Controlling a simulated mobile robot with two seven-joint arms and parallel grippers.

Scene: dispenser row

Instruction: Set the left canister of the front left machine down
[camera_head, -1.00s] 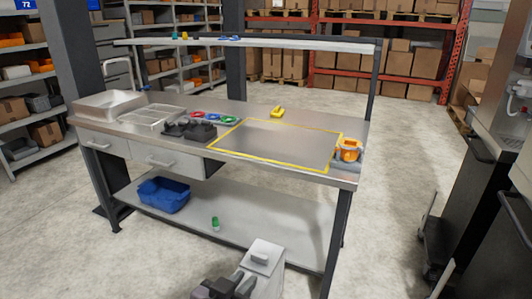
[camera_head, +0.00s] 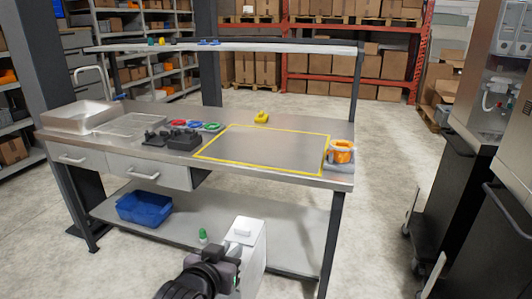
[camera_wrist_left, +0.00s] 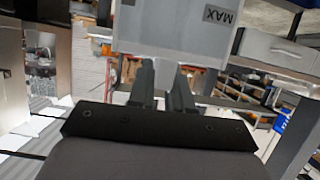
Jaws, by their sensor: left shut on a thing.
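The canister (camera_head: 248,262) is a pale grey-white box with a white lid, low in the middle of the head view. In the left wrist view the canister (camera_wrist_left: 170,30) fills the top and bears a MAX mark. My left gripper (camera_head: 232,262) is shut on it and holds it in the air in front of the workbench; the fingers (camera_wrist_left: 163,85) reach its near side in the wrist view. The workbench (camera_head: 130,155) has a steel top with a yellow-outlined bare area (camera_head: 265,150). My right gripper is not in view.
On the bench, a sink (camera_head: 82,116), a wire basket (camera_head: 122,125) and dark holders (camera_head: 172,138) stand left of the outline. An orange item (camera_head: 341,152) stands at its right and a yellow one (camera_head: 261,117) behind it. A blue bin (camera_head: 144,208) is on the lower shelf. Dark machine cabinets stand right.

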